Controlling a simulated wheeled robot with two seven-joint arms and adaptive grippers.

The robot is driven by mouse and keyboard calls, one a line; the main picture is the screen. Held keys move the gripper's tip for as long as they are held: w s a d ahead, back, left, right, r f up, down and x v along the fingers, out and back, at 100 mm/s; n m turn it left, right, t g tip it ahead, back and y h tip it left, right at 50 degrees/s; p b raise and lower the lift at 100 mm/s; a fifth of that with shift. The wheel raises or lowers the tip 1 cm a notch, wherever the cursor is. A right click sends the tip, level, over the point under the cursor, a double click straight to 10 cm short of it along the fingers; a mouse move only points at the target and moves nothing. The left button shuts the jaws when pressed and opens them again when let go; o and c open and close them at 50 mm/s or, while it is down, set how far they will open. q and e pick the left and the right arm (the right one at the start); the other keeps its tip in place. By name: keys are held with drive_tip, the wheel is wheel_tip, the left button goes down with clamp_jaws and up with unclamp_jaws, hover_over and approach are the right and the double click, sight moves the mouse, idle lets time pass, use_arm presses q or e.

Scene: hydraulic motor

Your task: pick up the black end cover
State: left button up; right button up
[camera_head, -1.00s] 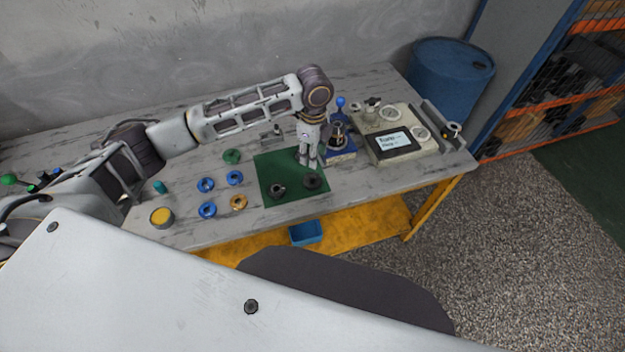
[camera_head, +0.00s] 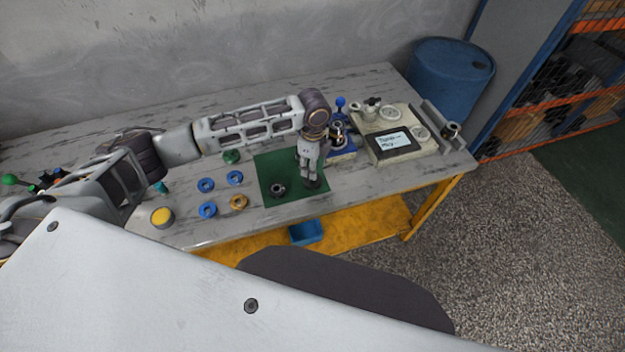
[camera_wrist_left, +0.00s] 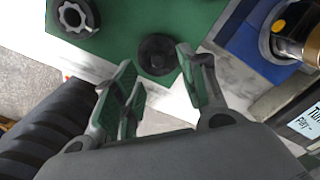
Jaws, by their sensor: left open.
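A round black disc (camera_wrist_left: 157,54), which looks like the black end cover, lies flat on the green mat (camera_head: 272,165) near its right front corner. In the head view it is mostly hidden behind my left gripper (camera_head: 312,183). In the left wrist view my left gripper (camera_wrist_left: 158,68) is open, with one finger to each side of the disc's image and nothing held. I cannot tell how high the fingertips are above it. A second black part with a notched rim (camera_head: 278,190) lies on the mat to the left; it also shows in the left wrist view (camera_wrist_left: 75,17).
Blue rings (camera_head: 207,185), a gold ring (camera_head: 239,202) and a yellow-topped cylinder (camera_head: 162,217) lie left of the mat. A blue-based fixture (camera_head: 341,150) and a device with a screen (camera_head: 390,145) stand close on the right. The table's front edge is near the mat.

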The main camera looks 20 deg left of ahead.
use_arm(q)
drive_tip(key=shift+s+a+f, duration=0.1)
drive_tip(key=shift+f, duration=2.25)
drive_tip(key=shift+c, duration=0.4)
clamp_jaws()
